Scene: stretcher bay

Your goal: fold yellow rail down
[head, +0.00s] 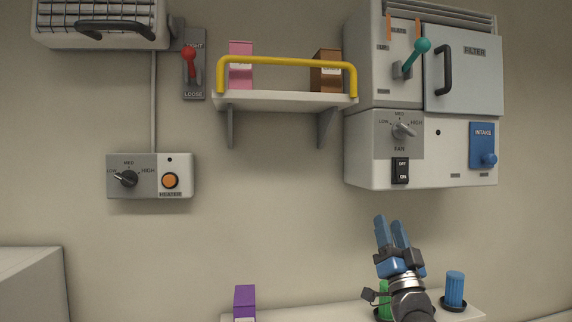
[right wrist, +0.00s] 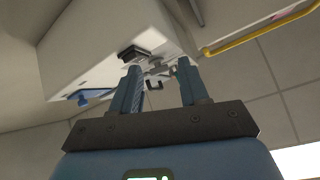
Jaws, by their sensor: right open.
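The yellow rail (head: 287,62) stands raised along the front of a small wall shelf (head: 285,101) in the head view. A pink carton (head: 240,75) and a brown carton (head: 326,80) are behind it on the shelf. The rail also shows at the upper right of the right wrist view (right wrist: 262,34). My right gripper (head: 391,220) is open and empty, pointing up, below the fan unit and below and right of the rail. Its two blue fingers (right wrist: 160,85) are apart in the wrist view. My left gripper is not in view.
The fan and filter unit (head: 365,150) is on the wall right of the shelf, above my right gripper. A heater box (head: 150,190) is at left. A lower shelf (head: 330,313) holds a purple carton (head: 245,300) and a blue cup (head: 454,286). Wall below the rail's shelf is clear.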

